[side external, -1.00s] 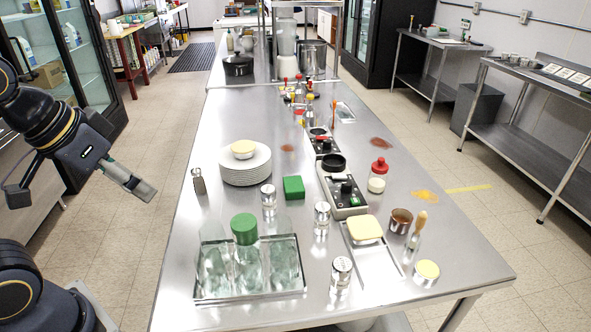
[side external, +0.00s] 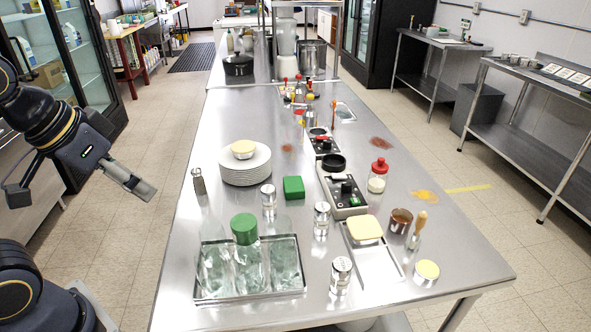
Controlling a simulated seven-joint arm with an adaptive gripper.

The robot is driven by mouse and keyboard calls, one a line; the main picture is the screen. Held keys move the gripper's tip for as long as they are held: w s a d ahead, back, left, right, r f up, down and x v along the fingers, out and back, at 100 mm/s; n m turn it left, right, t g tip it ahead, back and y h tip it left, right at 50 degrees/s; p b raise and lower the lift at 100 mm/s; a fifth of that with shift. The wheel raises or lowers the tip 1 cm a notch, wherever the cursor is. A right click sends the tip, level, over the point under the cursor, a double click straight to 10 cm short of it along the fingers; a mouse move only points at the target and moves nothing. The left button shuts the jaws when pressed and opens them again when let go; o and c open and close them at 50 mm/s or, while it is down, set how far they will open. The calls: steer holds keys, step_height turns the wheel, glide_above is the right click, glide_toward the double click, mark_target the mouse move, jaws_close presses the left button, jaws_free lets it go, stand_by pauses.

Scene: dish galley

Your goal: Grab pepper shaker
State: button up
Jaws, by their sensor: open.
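Several small shakers with metal tops stand upright on the steel table (side external: 190,255). One shaker (side external: 341,275) is at the near edge, with dark holes or marks on its top. Another shaker (side external: 321,219) stands behind it, and a third shaker (side external: 269,200) is in front of the plates. A slim, darker shaker-like bottle (side external: 199,182) stands near the left edge. I cannot tell which holds pepper. My gripper (side external: 146,190) is open and empty, off the table's left side and apart from every shaker.
A red-topped jar (side external: 378,177) stands to the right.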

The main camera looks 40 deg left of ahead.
steer(key=w+r+m+t, duration=0.25)
steer(key=w+r, duration=0.25)
steer(key=w, duration=0.3)
steer(key=n+g, duration=0.3)
steer(key=g, duration=0.1)
glide_above(192, 170)
steer(key=s, duration=0.4)
step_height(192, 170, down, 16)
steer(key=x, duration=1)
steer(key=shift+w+d+f, duration=0.1)
steer(key=shift+d, duration=0.05)
steer(key=shift+t, duration=0.25)
steer(key=shift+x, duration=3.05)
steer(key=c, duration=1.3)
